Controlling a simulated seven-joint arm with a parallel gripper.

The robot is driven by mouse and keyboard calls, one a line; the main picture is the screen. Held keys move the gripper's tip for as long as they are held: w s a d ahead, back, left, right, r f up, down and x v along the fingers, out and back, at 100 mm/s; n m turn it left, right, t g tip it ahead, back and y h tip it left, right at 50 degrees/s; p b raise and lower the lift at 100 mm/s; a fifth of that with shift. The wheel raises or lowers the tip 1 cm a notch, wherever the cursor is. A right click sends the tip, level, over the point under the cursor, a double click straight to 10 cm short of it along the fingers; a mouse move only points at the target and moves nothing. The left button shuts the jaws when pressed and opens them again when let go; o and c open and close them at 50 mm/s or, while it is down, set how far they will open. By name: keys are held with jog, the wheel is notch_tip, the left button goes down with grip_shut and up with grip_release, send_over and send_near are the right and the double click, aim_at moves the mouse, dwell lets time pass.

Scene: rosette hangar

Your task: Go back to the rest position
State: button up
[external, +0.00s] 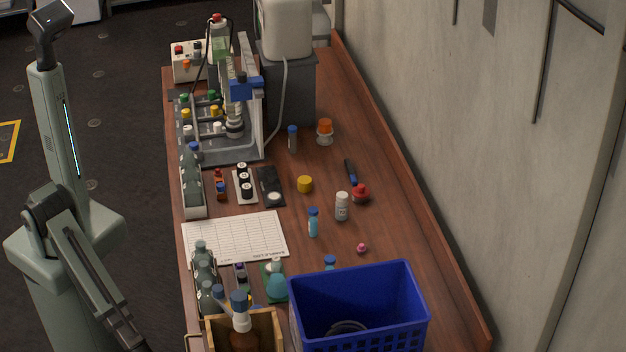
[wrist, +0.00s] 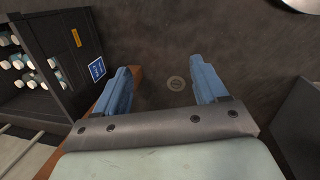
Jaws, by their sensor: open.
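My gripper (wrist: 163,75) shows in the wrist view with its two blue fingers wide apart. Nothing is between them; they are over dark floor (wrist: 165,50) with a small round fitting. In the external view parts of my arm stand at the left, off the left side of the wooden bench (external: 390,225). I cannot make out my gripper's fingers in that view.
A blue crate (external: 409,296) and a wooden box (external: 274,322) stand at the bench's near end. Bottles, a paper sheet (external: 235,237) and lab equipment cover much of the bench. A wall (external: 460,120) runs along its right. The wrist view shows a dark rack (wrist: 75,55) with pale-capped items.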

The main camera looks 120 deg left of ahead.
jog(key=s+a+m+g+y, duration=0.1)
jog(key=s+a+m+g, duration=0.2)
jog(key=s, duration=0.8)
jog(key=s+a+m+g, duration=0.4)
jog(key=s+a+m, duration=0.2)
jog(key=s, duration=0.6)
jog(key=shift+a+r+m+y, duration=0.3)
jog(key=shift+a+r+y, duration=0.1)
jog(key=shift+a, duration=0.45)
